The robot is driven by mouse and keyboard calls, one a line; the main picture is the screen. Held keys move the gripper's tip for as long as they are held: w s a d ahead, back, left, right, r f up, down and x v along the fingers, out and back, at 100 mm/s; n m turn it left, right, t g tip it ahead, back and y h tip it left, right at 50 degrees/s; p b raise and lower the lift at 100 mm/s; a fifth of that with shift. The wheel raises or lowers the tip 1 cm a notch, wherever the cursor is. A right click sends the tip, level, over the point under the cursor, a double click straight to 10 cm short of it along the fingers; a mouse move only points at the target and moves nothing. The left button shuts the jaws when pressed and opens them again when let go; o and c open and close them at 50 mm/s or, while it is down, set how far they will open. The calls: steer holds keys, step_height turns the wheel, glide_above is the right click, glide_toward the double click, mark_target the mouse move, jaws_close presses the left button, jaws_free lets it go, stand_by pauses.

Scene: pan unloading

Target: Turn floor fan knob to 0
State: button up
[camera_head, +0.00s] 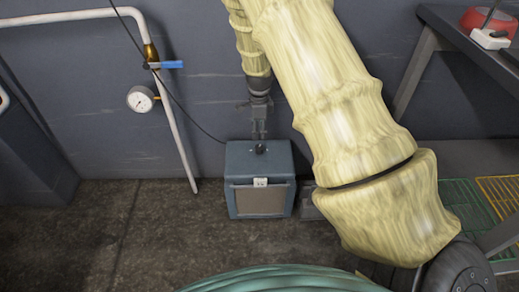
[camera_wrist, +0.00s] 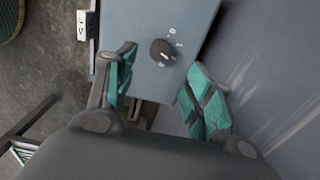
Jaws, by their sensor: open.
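The floor fan (camera_head: 259,178) is a blue-grey box with a front grille, standing on the floor against the wall. Its black knob (camera_wrist: 162,52) sits on the top face, with small printed marks beside it; the marks are too small to read. In the head view the knob (camera_head: 260,149) is a small dark dot. My gripper (camera_wrist: 160,95) is open, its teal-padded fingers apart on either side of the knob in the wrist view and not visibly touching it. In the head view my gripper (camera_head: 259,132) hangs above the fan's top.
A pressure gauge (camera_head: 141,99) and a white pipe (camera_head: 172,115) with a blue-handled valve (camera_head: 166,64) are on the wall at left. A dark cable runs down to the fan. A metal shelf frame (camera_head: 418,62) stands at right. The floor left of the fan is clear.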

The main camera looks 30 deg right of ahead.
mark_target(259, 147)
step_height(259, 147, down, 10)
steer(key=b, duration=0.3)
steer(key=shift+r, duration=0.1)
steer(key=shift+c, duration=0.2)
steer(key=c, duration=1)
